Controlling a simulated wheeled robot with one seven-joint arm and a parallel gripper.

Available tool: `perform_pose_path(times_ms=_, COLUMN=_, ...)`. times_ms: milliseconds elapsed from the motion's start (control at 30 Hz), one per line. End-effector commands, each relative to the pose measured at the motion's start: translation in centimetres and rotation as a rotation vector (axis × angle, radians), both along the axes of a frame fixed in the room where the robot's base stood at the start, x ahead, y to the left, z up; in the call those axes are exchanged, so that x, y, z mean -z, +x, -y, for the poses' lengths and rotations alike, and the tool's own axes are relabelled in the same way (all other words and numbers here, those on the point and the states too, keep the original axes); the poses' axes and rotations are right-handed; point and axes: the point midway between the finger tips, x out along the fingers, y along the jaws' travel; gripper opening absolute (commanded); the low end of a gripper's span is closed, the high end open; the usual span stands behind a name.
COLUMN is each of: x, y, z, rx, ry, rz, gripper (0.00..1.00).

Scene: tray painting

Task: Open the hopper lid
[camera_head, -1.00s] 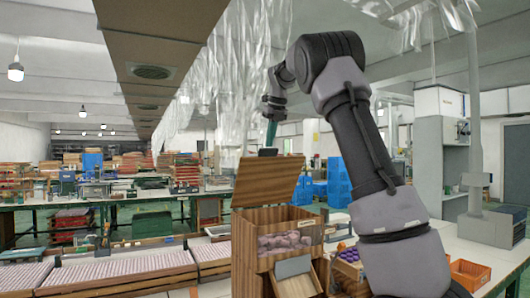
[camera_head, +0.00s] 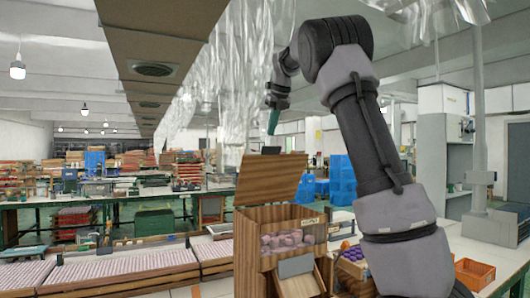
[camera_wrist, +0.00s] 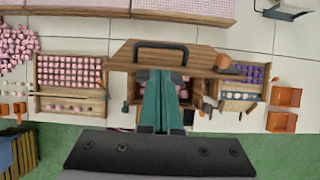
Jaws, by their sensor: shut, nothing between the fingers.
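The wooden hopper (camera_head: 250,262) stands at the lower middle of the head view. Its lid (camera_head: 268,180) is raised and tilted back behind the box, and pinkish pieces (camera_head: 285,241) show inside. A dark handle (camera_head: 270,150) sits at the lid's top edge.
In the wrist view, a tray of pink pieces (camera_wrist: 40,83) lies left of the hopper. A tray of purple pieces (camera_wrist: 240,70) and orange bins (camera_wrist: 286,96) are on the right. In the head view, long trays (camera_head: 130,270) fill the lower left. Air around my gripper is clear.

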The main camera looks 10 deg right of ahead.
Motion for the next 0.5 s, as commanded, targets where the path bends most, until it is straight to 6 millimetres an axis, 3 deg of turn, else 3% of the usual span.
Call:
perform_pose_path(times_ms=167, x=0.4, y=0.2, z=-0.1, rx=0.0, ry=0.003, rz=0.008, gripper=0.0)
perform_pose_path(times_ms=500, x=5.7, y=3.0, z=-0.7, rx=0.002, ry=0.002, rz=0.007, gripper=0.0)
